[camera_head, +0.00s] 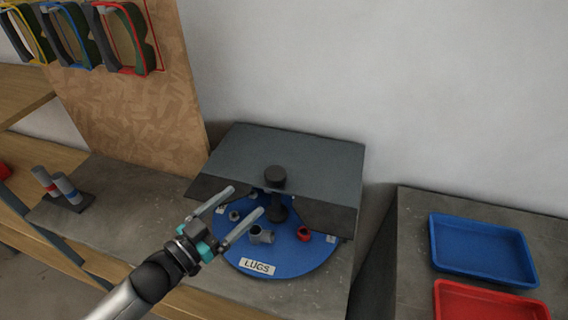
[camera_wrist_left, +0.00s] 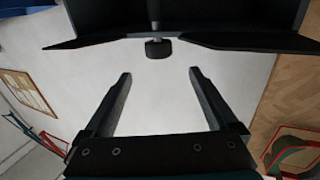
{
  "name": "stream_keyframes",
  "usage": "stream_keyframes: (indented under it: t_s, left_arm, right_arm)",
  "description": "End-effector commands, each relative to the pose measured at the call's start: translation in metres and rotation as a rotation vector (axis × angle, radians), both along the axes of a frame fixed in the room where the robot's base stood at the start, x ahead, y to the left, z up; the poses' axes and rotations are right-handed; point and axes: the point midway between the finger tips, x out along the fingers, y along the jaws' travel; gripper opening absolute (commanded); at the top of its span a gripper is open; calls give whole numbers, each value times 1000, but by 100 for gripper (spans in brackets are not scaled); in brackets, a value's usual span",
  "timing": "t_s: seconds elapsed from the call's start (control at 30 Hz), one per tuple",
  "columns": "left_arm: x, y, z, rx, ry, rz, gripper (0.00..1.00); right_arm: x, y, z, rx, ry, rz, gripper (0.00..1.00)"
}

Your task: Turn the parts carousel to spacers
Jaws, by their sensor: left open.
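The parts carousel is a round blue disc (camera_head: 295,262) under a dark grey hood (camera_head: 290,160). Its front label (camera_head: 257,267) reads LUGS. Grey parts (camera_head: 260,235) and a red part (camera_head: 304,234) sit on the disc. A black knob (camera_head: 275,177) shows at the hood's front, above a dark post (camera_head: 278,208). My left gripper (camera_head: 240,202) is open and empty at the left front of the carousel, its fingers over the disc in the picture. In the left wrist view the open fingers (camera_wrist_left: 160,85) point toward the black knob (camera_wrist_left: 158,48), apart from it. No spacers label is legible.
A blue tray (camera_head: 485,245) and a red tray (camera_head: 490,303) stand on the right bench. A small rack with grey cylinders (camera_head: 66,190) stands at the left. A wooden board (camera_head: 130,110) with coloured frames rises behind it. A gap separates the benches.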

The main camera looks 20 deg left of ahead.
Motion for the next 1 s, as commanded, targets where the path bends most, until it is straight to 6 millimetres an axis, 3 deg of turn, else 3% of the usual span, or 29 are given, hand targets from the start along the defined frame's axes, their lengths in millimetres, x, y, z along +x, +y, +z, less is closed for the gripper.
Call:
stream_keyframes:
  t_s: [0.27, 1.0]
  left_arm:
    - [22, -11, 2, -4, -8, -8, 92]
    - [122, -56, 2, -4, -6, -6, 92]
  right_arm:
    - [-1, -3, 2, -4, 2, 1, 50]
    - [-3, -3, 5, -4, 5, 0, 50]
